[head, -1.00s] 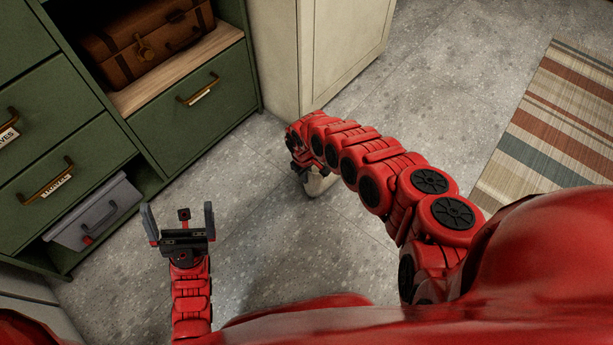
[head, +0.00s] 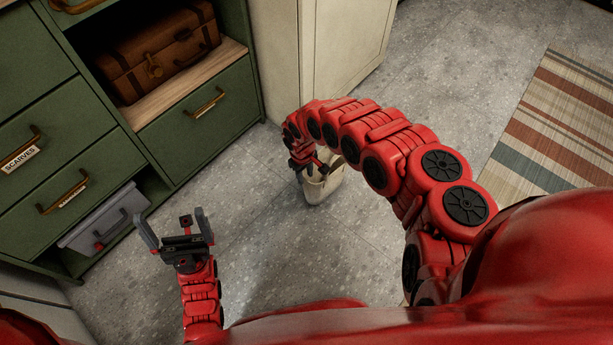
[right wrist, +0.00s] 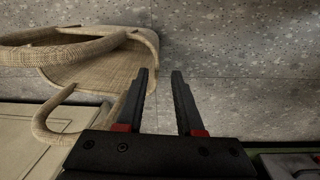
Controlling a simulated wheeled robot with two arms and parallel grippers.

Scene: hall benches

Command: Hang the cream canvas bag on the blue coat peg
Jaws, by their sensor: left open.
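The cream canvas bag (head: 325,185) shows in the head view just below and right of my right gripper (head: 302,165). The arm partly covers it. In the right wrist view the bag (right wrist: 110,68) fills the upper left, with its looped handles toward the left. My right gripper (right wrist: 161,75) has its fingers apart with bare floor between them. One handle loop runs close to the left finger, and I cannot tell whether they touch. My left gripper (head: 171,214) is open and empty, over the floor at lower left. The blue coat peg is not in view.
A green drawer cabinet (head: 205,140) with a brown suitcase (head: 155,55) and a grey box (head: 105,220) stands at left. A cream cabinet (head: 340,45) is beyond the bag. A striped rug (head: 560,120) lies at right. Grey floor between is clear.

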